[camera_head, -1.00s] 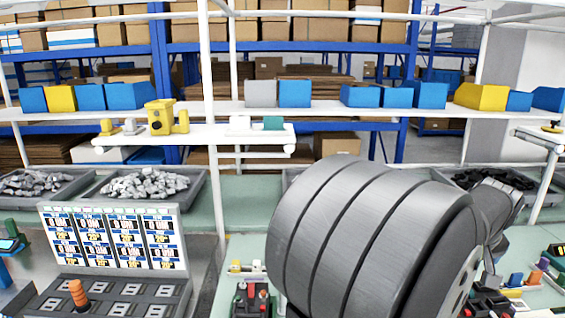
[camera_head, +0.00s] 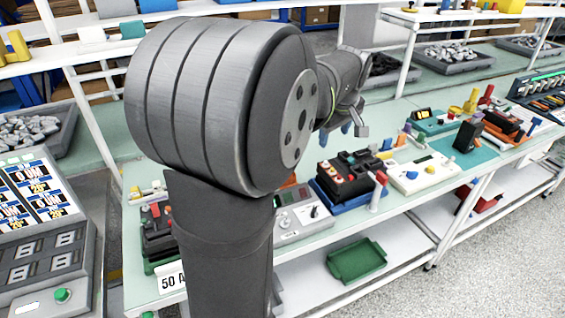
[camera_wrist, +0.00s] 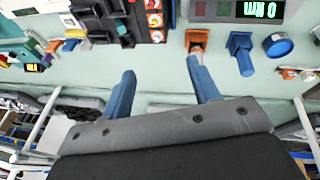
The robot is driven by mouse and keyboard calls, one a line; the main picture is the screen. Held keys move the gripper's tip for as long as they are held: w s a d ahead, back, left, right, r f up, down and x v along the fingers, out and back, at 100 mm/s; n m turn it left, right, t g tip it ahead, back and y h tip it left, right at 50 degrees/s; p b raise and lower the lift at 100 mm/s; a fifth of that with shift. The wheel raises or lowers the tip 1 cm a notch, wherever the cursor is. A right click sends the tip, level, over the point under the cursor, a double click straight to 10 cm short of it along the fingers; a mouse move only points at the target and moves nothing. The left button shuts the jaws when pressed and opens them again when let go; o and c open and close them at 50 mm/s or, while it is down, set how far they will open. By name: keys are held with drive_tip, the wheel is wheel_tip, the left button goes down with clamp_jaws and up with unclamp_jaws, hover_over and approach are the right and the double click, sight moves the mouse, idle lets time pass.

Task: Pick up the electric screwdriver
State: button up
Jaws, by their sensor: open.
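I cannot surely pick out the electric screwdriver in either view. My gripper (camera_head: 337,132) hangs above the light green bench, its far side partly hidden by my wrist. In the wrist view my gripper (camera_wrist: 161,68) shows two blue fingers spread wide with nothing between them. An orange-tipped piece (camera_wrist: 196,42) lies just beyond the right fingertip, and a blue piece (camera_wrist: 240,52) is to its right; I cannot tell what either is. A dark upright object (camera_head: 467,135) stands on a teal mat (camera_head: 483,153) at the right; its kind is unclear.
A black breaker unit (camera_head: 347,175) on a blue base and a cream meter box (camera_head: 412,174) stand on the bench. A grey box with a display (camera_head: 298,215) is beside my arm. A green tray (camera_head: 357,260) lies on the lower shelf. A label panel (camera_head: 35,195) stands at the left.

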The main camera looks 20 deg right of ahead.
drive_tip(key=w+a+f+n+g+y, duration=0.1)
drive_tip(key=w+a+n+g, duration=0.15)
drive_tip(key=w+n, duration=0.55)
drive_tip(key=w+a+n+g+y, duration=0.1)
drive_tip(key=w+a+n, duration=0.3)
drive_tip(key=w+n, duration=0.4)
drive_tip(key=f, duration=1.7)
drive_tip(key=shift+d+f, duration=0.1)
drive_tip(key=shift+d, duration=0.1)
drive_tip(key=c, duration=1.1)
drive_tip(key=r, duration=1)
drive_tip(key=shift+s+d, duration=0.25)
drive_tip(key=shift+d, duration=0.1)
drive_tip(key=s+d+r, duration=0.3)
drive_tip(key=s, duration=0.1)
drive_tip(key=s+d+r, duration=0.3)
drive_tip(key=s, duration=0.1)
drive_tip(key=s+d+r, duration=0.3)
drive_tip(key=s, duration=0.1)
